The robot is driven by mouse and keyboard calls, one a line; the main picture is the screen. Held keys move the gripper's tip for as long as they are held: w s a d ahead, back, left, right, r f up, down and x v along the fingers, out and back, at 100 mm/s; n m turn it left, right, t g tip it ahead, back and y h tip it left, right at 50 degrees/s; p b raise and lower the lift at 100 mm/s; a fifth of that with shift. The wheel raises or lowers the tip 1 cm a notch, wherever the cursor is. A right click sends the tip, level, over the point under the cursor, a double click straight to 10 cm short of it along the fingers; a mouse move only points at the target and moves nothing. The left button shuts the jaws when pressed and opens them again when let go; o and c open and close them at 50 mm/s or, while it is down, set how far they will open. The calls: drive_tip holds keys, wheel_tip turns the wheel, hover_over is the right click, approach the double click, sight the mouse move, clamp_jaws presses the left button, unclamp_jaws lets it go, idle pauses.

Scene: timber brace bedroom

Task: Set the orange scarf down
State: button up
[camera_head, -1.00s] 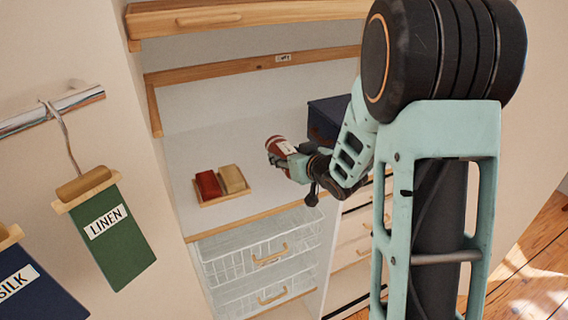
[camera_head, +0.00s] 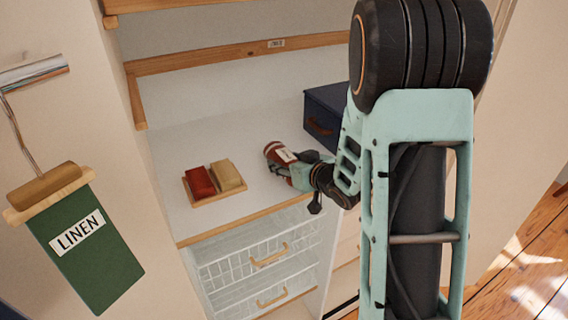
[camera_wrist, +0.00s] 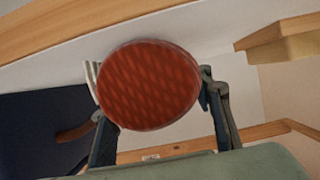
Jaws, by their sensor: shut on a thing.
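The rolled scarf (camera_head: 279,153) is rust-red to orange with a pale band. My gripper (camera_head: 284,168) is shut around it, over the right part of the white shelf surface. In the wrist view, the scarf's round woven end (camera_wrist: 148,85) fills the middle between the two fingers of my gripper (camera_wrist: 158,112). Whether the scarf touches the shelf (camera_head: 262,193) cannot be told; its lower side is partly hidden by the gripper.
A wooden tray (camera_head: 206,202) with a red and a tan folded cloth is left of my gripper. A dark blue box (camera_head: 328,108) stands close behind and right. Wire baskets (camera_head: 265,260) sit below the shelf. Clear shelf lies behind the tray.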

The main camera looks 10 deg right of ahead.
drive_tip(key=o, duration=1.2)
drive_tip(key=shift+f, duration=0.1)
drive_tip(key=shift+r, duration=0.2)
drive_tip(key=v, duration=1.2)
